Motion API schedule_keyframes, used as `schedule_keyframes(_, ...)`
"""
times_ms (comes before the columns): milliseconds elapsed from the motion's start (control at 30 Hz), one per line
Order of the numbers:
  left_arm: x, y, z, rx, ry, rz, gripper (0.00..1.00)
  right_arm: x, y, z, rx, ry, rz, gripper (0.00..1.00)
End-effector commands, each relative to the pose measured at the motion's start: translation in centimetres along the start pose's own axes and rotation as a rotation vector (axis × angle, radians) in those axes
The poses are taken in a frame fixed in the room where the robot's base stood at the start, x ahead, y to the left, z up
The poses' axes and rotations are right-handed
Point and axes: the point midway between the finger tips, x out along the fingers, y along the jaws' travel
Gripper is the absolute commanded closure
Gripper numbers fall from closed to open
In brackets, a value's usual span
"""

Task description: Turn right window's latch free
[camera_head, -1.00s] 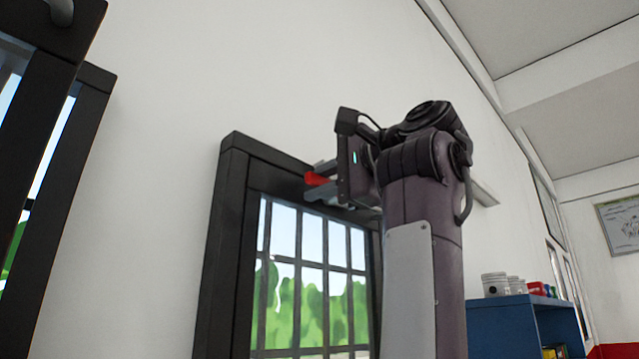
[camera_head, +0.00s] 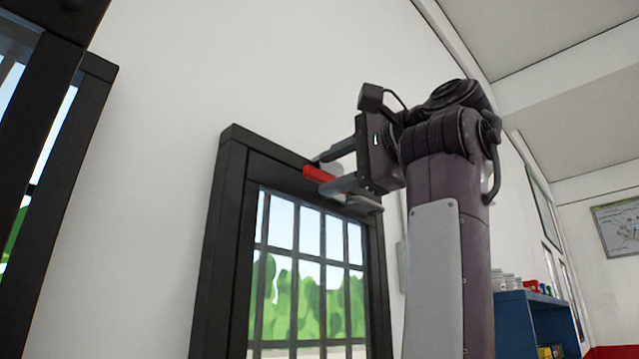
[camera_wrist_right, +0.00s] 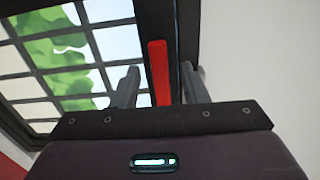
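The right window (camera_head: 222,230) has a dark frame and a barred pane. In the wrist view, the red handle (camera_wrist_right: 160,75) lies between the two fingers of my right gripper (camera_wrist_right: 158,82), with a visible gap on each side. The rest of the latch is partly hidden by my gripper and arm. My left gripper is not in view.
Another dark-framed window (camera_head: 60,150) stands at the left. A blue shelf (camera_head: 520,325) with small parts is at the lower right. The white wall (camera_head: 180,110) between the windows is bare.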

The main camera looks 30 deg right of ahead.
Motion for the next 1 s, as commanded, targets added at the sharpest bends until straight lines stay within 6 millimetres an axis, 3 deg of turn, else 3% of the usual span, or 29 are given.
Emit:
schedule_keyframes(100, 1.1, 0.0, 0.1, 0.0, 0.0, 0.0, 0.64, -2.1, 0.3, -0.1, 0.0, 0.002, -0.002, 0.6)
schedule_keyframes(300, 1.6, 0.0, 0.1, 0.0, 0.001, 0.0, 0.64, -3.8, 0.1, -0.1, 0.001, 0.001, 0.0, 0.6)
schedule_keyframes(1000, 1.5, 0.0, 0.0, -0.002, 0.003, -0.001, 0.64, -3.9, 0.0, 0.0, 0.0, 0.0, 0.0, 0.6)
